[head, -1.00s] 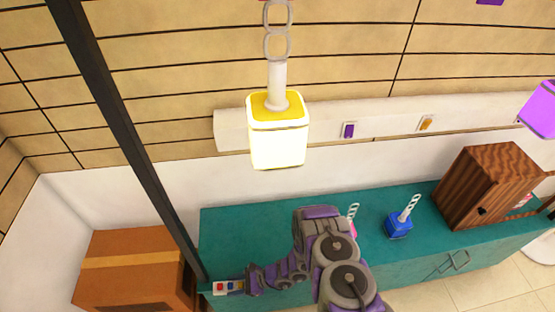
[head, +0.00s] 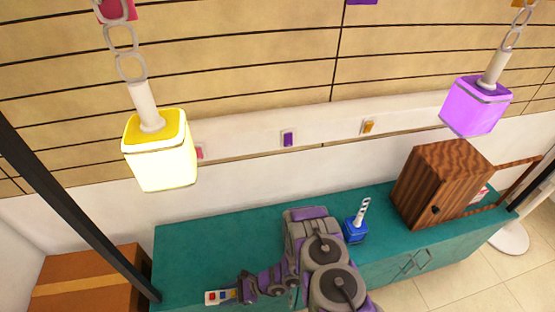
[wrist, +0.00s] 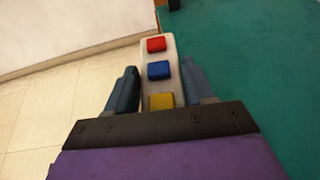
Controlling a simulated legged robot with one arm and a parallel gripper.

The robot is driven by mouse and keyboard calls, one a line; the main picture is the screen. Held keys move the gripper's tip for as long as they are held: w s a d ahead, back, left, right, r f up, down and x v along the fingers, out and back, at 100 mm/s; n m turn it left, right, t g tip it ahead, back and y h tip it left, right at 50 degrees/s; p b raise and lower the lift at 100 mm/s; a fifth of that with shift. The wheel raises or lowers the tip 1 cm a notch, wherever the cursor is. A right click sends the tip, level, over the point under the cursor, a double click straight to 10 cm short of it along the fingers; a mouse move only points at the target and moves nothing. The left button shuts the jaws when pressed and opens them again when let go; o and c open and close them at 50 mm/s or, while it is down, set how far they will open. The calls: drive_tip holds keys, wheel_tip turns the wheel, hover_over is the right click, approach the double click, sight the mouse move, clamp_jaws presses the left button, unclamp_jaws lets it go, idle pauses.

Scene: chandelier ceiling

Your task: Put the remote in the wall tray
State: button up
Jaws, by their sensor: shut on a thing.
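The remote (head: 215,297) is a slim white bar with red, blue and yellow buttons. My gripper (head: 236,293) is shut on it, over the left front part of the teal cabinet. In the wrist view the remote (wrist: 158,58) sits between the two dark fingers of my gripper (wrist: 160,88), its red end pointing away and its near end hidden. I cannot make out a wall tray for certain. A long white ledge (head: 330,134) runs along the wall behind the cabinet, with pink, purple (head: 288,139) and orange (head: 367,127) switches on its face.
The teal cabinet top (head: 205,240) is clear at left. A cardboard box (head: 90,285) and dark post (head: 75,220) are at left. Yellow (head: 160,155) and purple (head: 476,108) lamps hang in front.

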sight(236, 292)
drive_tip(key=shift+m+t, duration=0.4)
drive_tip(key=d+r, duration=0.1)
drive_tip(key=w+d+r, duration=0.1)
drive_tip(key=d+r, duration=0.1)
drive_tip(key=shift+w, duration=0.1)
drive_tip(key=w+d+r+m+t+h, duration=0.3)
drive_tip(key=w+d+r, duration=0.5)
drive_tip(key=r, duration=0.9)
drive_tip(key=w+d+r+m+t+h, duration=0.3)
drive_tip(key=w+d+r+m+t, duration=0.3)
drive_tip(key=d+r, duration=0.6)
drive_tip(key=w+d+r+m+t+h, duration=0.3)
drive_tip(key=w+d+r, duration=0.7)
drive_tip(key=r, duration=1.4)
drive_tip(key=m+t, duration=0.2)
drive_tip(key=m, duration=0.1)
drive_tip(key=shift+w+m, duration=0.2)
drive_tip(key=shift+m, duration=0.1)
